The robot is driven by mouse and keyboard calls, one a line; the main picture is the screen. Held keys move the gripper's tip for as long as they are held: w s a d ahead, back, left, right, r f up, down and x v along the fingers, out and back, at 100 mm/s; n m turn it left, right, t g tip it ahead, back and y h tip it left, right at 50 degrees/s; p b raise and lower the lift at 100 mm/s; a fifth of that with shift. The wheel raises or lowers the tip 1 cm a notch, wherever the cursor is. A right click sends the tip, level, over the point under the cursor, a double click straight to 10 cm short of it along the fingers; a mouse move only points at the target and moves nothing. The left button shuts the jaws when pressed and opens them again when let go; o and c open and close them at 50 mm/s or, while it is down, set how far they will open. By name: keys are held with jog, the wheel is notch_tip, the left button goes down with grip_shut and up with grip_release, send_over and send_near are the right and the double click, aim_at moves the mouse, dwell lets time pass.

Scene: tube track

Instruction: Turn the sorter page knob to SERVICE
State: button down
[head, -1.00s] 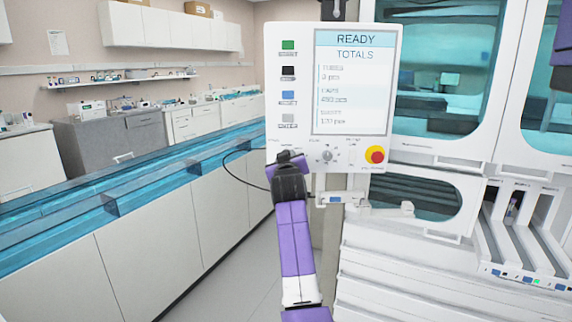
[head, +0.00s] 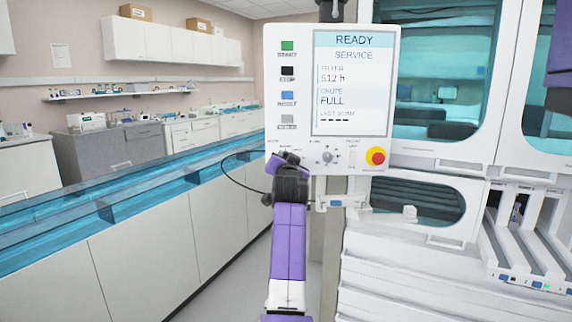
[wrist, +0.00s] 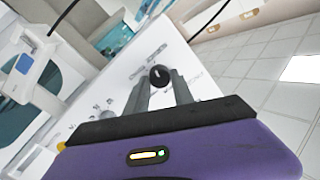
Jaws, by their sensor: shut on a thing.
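The white control panel (head: 272,85) has a screen (head: 352,85) that reads READY, with the page title SERVICE below it. The black page knob (wrist: 159,76) with a pale pointer mark sits on the panel between my fingers in the wrist view. My gripper (wrist: 160,88) is shut on this knob. The printing around the knob is too small to read.
A silver dial (head: 327,157) and a red stop button (head: 376,156) are to the right on the panel. Green, black, blue and grey buttons line its left side. A black cable (head: 222,165) loops left of my gripper. A teal-covered track (head: 60,218) runs along the left.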

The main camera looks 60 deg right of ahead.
jog(key=shift+f+m, duration=0.1)
jog(key=shift+m, duration=0.3)
jog(key=c, duration=1.1)
grip_release()
jog(key=shift+b+v, duration=0.4)
jog(key=shift+v, duration=3.5)
